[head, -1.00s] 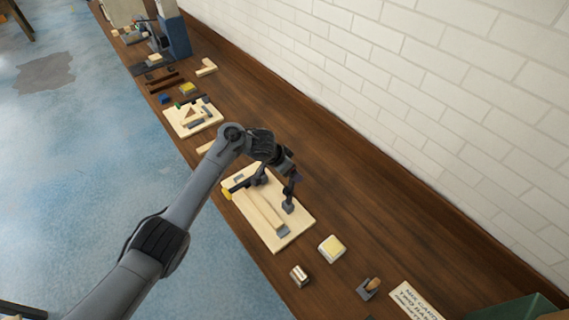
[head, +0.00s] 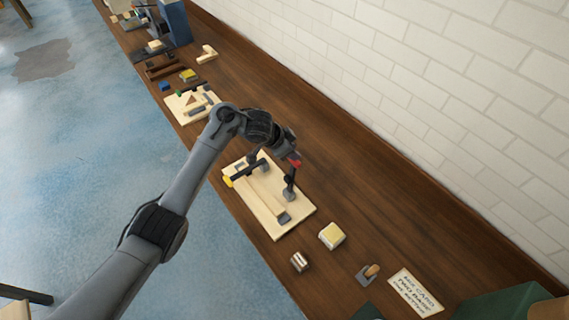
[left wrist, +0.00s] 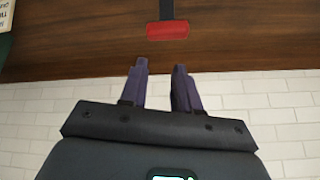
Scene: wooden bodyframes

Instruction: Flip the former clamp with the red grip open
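The former clamp with the red grip (head: 294,163) stands at the right side of a pale wooden board. Its black lever (head: 290,180) points up from its grey base (head: 288,195). In the left wrist view the red grip (left wrist: 167,30) is just beyond the fingertips, with the dark lever (left wrist: 167,8) behind it. My left gripper (left wrist: 161,72) is open and empty, its two purple fingers apart and not around the grip. In the head view its fingers are hard to make out beside the red grip. My right gripper is in neither view.
The board (head: 270,226) carries a long wooden strip and a second dark lever with a yellow grip (head: 228,182) lying low. A yellow-topped block (head: 332,236), a metal piece (head: 300,261) and a sign (head: 416,293) lie nearer. The white brick wall (head: 450,100) runs behind the bench.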

